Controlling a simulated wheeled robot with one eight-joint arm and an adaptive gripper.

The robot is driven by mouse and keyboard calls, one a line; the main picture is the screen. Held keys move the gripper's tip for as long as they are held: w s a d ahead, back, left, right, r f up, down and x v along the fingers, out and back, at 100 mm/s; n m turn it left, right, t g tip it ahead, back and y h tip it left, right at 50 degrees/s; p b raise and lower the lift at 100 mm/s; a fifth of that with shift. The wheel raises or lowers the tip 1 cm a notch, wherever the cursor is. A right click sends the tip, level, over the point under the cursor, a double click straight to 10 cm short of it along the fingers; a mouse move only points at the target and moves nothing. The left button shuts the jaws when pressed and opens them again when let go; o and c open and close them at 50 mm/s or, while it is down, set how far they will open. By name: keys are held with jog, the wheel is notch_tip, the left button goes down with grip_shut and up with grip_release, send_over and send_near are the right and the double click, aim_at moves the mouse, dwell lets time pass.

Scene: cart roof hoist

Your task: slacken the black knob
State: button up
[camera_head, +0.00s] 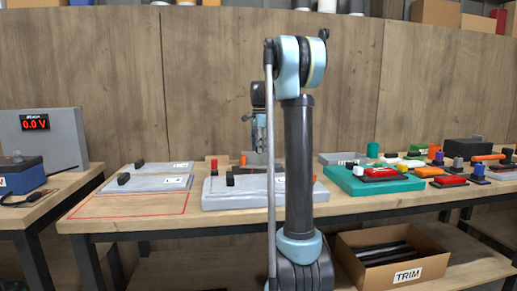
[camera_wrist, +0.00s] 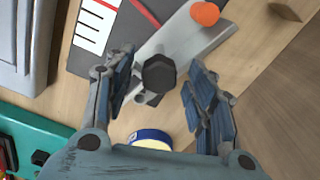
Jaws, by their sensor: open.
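The black knob (camera_wrist: 159,73) has a faceted, roughly eight-sided top. The fingers are open, with a visible gap on both sides of the knob. In the head view my gripper (camera_head: 260,150) points down over the back of the table, partly behind my arm. I cannot pick out the knob there. How far the fingertips are above it is unclear.
A blue-and-white round object (camera_wrist: 150,138) is close below the gripper. A pale grey slab (camera_head: 230,198) lies in front, and a teal tray (camera_head: 350,184) with clutter is to the right. The table's left front is clear.

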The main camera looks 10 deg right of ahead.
jog(key=c, duration=1.1)
